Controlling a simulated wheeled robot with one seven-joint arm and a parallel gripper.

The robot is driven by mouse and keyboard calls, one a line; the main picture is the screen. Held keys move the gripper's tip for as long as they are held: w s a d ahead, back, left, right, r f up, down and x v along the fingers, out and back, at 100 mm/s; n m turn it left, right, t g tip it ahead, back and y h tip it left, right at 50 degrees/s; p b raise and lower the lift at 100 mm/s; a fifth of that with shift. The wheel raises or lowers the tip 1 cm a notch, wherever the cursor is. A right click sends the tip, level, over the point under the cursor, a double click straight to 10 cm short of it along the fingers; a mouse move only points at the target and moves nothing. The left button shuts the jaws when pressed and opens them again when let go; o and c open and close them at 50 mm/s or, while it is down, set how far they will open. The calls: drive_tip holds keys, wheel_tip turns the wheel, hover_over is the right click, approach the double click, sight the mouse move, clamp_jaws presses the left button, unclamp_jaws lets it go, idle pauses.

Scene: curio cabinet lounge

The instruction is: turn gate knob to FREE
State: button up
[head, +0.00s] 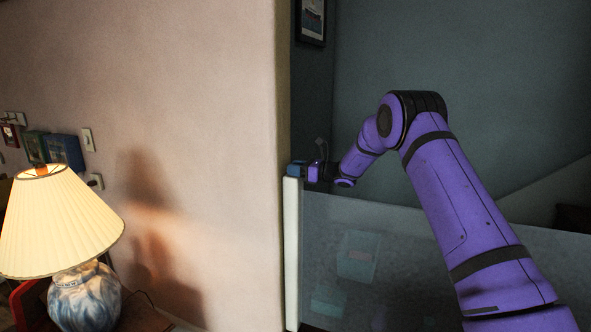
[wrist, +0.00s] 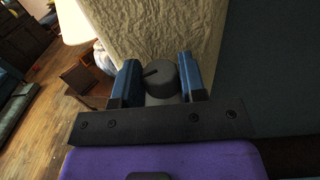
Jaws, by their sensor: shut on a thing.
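The gate knob (wrist: 162,78) is a dark grey round cap with a black line on its top, seen in the wrist view. The line runs toward the left of the picture and slightly down. My gripper (wrist: 159,62) has one blue finger on each side of the knob and is shut on it. In the head view my gripper (head: 302,170) is at the top of the gate's white post (head: 292,255), and the knob is hidden there. The grey see-through gate panel (head: 440,270) extends right from the post. No FREE marking is readable.
A beige wall (head: 200,120) ends just left of the post. A lit lamp (head: 62,225) with a blue-and-white base stands at the lower left. A framed picture (head: 311,20) hangs beyond the gate. Pale teal boxes (head: 357,255) show dimly through the panel.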

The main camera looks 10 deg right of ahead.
drive_tip(key=n+g+y, duration=0.1)
drive_tip(key=g, duration=0.1)
drive_tip(key=n+g+y, duration=0.1)
drive_tip(key=n+g, duration=0.1)
drive_tip(key=shift+w+d, duration=0.15)
drive_tip(key=shift+w, duration=0.05)
drive_tip(key=shift+w+n+g+y, duration=0.1)
drive_tip(key=shift+n+g+y, duration=0.15)
drive_tip(key=shift+n+g, duration=1.35)
drive_tip(key=shift+n+g+y, duration=0.25)
drive_tip(key=shift+n+g, duration=0.65)
drive_tip(key=shift+g, duration=1.4)
drive_tip(key=shift+n+g, duration=0.4)
drive_tip(key=shift+g, duration=0.3)
drive_tip(key=o, duration=0.9)
drive_tip(key=shift+r+m+t, duration=0.1)
drive_tip(key=shift+m+t, duration=0.5)
drive_tip(key=shift+t, duration=0.4)
